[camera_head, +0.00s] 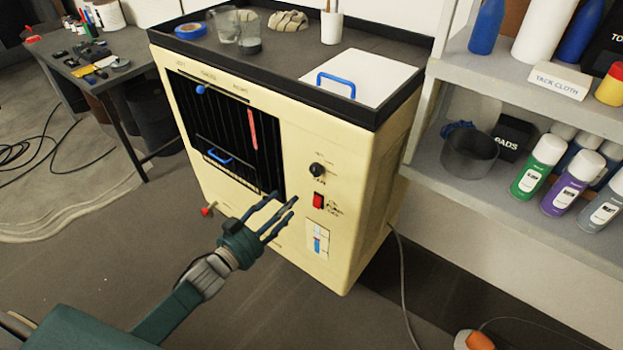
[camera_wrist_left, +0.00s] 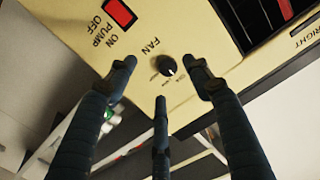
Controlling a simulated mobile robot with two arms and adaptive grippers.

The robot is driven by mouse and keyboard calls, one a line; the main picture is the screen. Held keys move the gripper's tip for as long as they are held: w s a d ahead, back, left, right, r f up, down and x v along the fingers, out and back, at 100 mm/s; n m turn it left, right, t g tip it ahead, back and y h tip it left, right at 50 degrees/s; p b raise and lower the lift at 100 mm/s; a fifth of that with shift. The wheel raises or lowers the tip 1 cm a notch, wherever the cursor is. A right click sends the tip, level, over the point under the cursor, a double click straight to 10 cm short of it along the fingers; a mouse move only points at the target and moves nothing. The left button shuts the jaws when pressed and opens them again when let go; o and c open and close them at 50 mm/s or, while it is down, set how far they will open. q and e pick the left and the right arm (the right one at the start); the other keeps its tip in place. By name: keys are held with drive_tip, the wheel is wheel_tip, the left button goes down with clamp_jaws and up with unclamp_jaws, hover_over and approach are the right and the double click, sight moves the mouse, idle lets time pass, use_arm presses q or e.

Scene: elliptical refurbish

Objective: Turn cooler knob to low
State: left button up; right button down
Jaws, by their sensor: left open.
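The cream cooler (camera_head: 220,170) stands in the middle of the head view. Its black round fan knob (camera_head: 317,170) is on the right part of the front panel, above the red pump switch (camera_head: 318,201). My left gripper (camera_head: 284,206) is open and empty, below and left of the knob in the head view. In the left wrist view the knob (camera_wrist_left: 167,66) lies between the spread fingertips of my left gripper (camera_wrist_left: 161,75), with no clear contact. The label FAN reads beside it; the small setting marks are too blurred to read. My right gripper is not in view.
A black-slatted vent (camera_head: 225,135) with a blue-handled wire piece fills the panel's left part. A slider plate (camera_head: 317,241) is below the switch. A shelf (camera_head: 480,190) with spray cans stands close at right. A cable (camera_head: 402,270) runs along the floor.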

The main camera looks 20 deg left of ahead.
sight(314, 173)
use_arm(q)
drive_tip(key=shift+h, duration=0.4)
drive_tip(key=w+d+r, duration=0.1)
drive_tip(key=w, duration=0.2)
drive_tip(key=w+d, duration=0.1)
drive_tip(key=w, duration=0.2)
drive_tip(key=w+d+r, duration=0.1)
drive_tip(key=w+d, duration=0.1)
drive_tip(key=w, duration=0.1)
drive_tip(key=shift+w+r, duration=0.35)
drive_tip(key=shift+w+d, duration=0.25)
drive_tip(key=shift+w, duration=0.15)
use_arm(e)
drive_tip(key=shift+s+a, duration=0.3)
use_arm(q)
drive_tip(key=c, duration=1.1)
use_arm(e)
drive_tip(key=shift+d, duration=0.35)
